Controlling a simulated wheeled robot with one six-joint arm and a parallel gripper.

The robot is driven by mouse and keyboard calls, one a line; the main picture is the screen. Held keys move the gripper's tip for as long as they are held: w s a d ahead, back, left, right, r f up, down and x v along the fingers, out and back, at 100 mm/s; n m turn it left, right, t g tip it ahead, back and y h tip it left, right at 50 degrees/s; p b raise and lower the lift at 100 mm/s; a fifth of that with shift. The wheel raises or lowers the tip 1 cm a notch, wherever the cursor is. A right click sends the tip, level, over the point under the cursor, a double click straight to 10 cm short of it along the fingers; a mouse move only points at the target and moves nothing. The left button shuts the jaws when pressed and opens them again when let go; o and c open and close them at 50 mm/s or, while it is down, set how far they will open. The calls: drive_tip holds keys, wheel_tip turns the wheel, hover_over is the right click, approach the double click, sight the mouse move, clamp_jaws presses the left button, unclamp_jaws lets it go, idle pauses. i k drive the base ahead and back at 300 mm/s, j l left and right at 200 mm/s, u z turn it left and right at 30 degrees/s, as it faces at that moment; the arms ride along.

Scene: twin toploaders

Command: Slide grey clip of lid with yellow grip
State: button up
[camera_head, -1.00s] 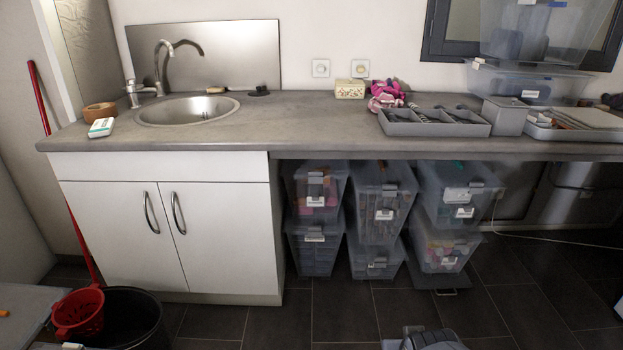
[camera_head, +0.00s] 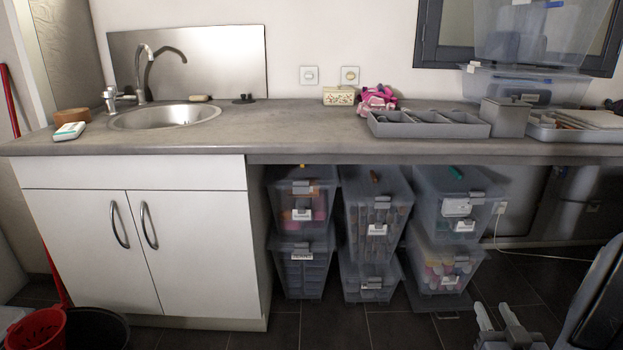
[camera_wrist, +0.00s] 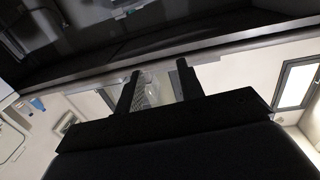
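Clear storage boxes stand stacked in pairs under the counter. The top left box (camera_head: 296,212) has a lid with a small yellow grip (camera_head: 303,167) on top. A grey clip (camera_head: 300,187) shows at the front edge of that lid.
A white cabinet (camera_head: 90,245) stands left of the boxes. The grey counter (camera_head: 290,135) overhangs them. A red bucket (camera_head: 38,328) and a black bucket (camera_head: 97,330) stand at bottom left. Dark tiled floor (camera_head: 365,330) in front of the boxes is clear.

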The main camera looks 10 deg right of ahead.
sight(299, 187)
drive_tip(key=i+j, duration=0.15)
drive_tip(key=i, duration=0.4)
drive_tip(key=i+j+u, duration=0.15)
drive_tip(key=i, duration=0.45)
drive_tip(key=i+j, duration=0.2)
drive_tip(key=j, duration=0.15)
drive_tip(key=i+j, duration=0.4)
drive_tip(key=j, duration=0.25)
drive_tip(key=u, duration=0.05)
